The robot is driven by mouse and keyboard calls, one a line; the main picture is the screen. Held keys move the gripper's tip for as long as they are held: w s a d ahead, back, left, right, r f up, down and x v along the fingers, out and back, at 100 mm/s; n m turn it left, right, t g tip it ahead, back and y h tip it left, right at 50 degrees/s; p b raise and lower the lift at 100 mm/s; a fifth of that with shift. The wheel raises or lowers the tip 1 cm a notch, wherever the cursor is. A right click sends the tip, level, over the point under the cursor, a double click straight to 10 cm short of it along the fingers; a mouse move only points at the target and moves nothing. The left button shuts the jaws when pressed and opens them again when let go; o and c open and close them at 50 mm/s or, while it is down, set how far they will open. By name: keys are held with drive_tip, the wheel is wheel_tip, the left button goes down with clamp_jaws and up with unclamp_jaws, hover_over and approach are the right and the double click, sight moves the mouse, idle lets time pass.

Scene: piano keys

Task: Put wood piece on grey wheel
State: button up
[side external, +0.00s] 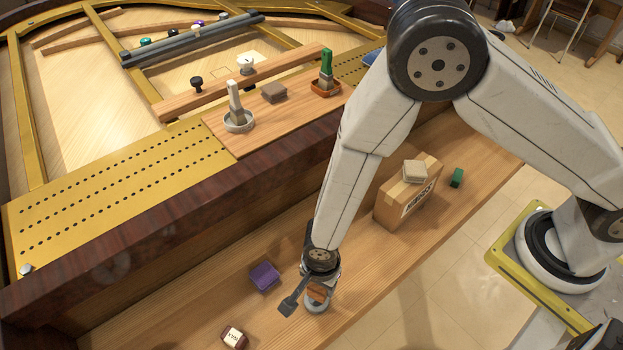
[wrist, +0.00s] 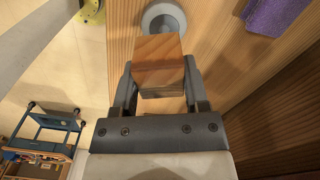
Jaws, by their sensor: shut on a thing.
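The wood piece (wrist: 158,48) is a small orange-brown block. My gripper (wrist: 160,80) is shut on it, with one dark finger on each side in the wrist view. In the side view the wood piece (side external: 318,292) shows low at the end of my arm. The grey wheel (side external: 316,307) lies on the wooden ledge just below it. In the wrist view the grey wheel (wrist: 163,17) shows just beyond the block, partly hidden by it. I cannot tell whether the block touches the wheel.
A purple block (side external: 264,276) lies left of my gripper, and a small brown-and-white item (side external: 234,338) lies nearer the front. A cardboard box (side external: 407,192) with a pale block (side external: 414,171) on top stands farther back on the ledge, beside a green block (side external: 457,177).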

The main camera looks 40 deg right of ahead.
sight(317, 291)
drive_tip(key=shift+f, duration=0.15)
drive_tip(key=shift+w+a+f, duration=0.1)
drive_tip(key=shift+w+f, duration=0.1)
drive_tip(key=shift+f, duration=1.55)
drive_tip(key=shift+f, duration=0.1)
drive_tip(key=o, duration=1.2)
drive_tip(key=shift+o, duration=0.2)
drive_tip(key=shift+r, duration=6.15)
